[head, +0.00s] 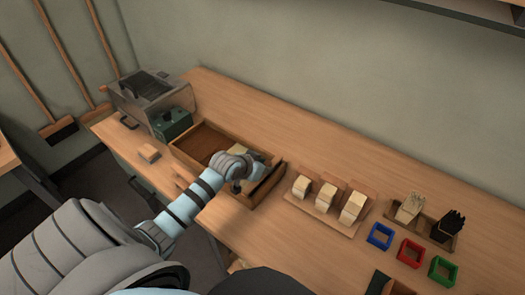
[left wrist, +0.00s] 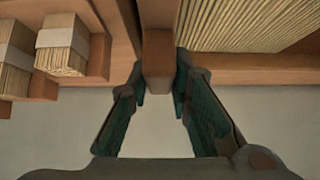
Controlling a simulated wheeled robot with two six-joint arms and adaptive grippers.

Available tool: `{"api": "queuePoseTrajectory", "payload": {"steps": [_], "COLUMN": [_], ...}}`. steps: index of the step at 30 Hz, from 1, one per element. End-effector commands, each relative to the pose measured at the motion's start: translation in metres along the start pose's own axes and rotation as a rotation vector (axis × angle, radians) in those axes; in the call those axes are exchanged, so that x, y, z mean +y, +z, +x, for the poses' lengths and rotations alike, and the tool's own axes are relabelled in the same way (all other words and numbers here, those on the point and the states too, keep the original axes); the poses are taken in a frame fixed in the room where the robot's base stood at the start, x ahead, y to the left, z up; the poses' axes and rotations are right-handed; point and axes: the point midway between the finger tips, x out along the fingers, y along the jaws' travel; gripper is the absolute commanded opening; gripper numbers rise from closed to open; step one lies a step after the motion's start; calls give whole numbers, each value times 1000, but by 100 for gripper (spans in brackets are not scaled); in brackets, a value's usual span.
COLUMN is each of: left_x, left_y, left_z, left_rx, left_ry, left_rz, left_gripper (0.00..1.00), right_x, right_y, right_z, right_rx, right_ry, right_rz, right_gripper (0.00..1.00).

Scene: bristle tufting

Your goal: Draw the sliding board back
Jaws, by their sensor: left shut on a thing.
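A brown wooden box (head: 185,158) stands open on the bench, left of the bundles. My left gripper (head: 245,184) reaches down into its right part and hides much of what is there. In the left wrist view my left gripper (left wrist: 160,85) is shut on the end of an upright brown wooden piece (left wrist: 158,55), which looks like the sliding board. One finger is on each side of it. A layer of pale bristles (left wrist: 250,25) lies just right of this piece. My right gripper is not in view.
Wrapped bristle bundles (head: 326,195) stand in a wooden rack right of the box, also in the left wrist view (left wrist: 62,45). Blue (head: 380,236), red (head: 410,252) and green (head: 442,270) frames lie farther right. A grey machine (head: 150,95) stands left. The bench behind the box is clear.

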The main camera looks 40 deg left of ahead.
Motion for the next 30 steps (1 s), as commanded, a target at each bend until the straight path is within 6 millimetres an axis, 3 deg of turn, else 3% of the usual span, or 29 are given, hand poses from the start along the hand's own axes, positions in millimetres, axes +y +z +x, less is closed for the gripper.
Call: {"api": "queuePoseTrajectory", "payload": {"steps": [8, 9, 12, 23, 26, 30], "left_x": [4, 4, 4, 1, 1, 2], "left_y": [1, 1, 1, 1, 1, 1], "left_z": [1, 2, 2, -5, -22, -61], "left_rx": [6, 6, 5, 5, 6, 6], "left_ry": [10, 11, 10, 4, 4, 5], "left_rz": [-11, -12, -11, -6, -3, 2], "left_gripper": [0, 24, 38, 38, 38, 38], "right_x": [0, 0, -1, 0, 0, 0], "right_y": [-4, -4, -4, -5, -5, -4], "right_z": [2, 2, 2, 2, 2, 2], "right_rx": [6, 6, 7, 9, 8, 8], "right_ry": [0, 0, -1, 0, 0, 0], "right_rz": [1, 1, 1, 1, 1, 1], "right_gripper": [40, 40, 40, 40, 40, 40]}}
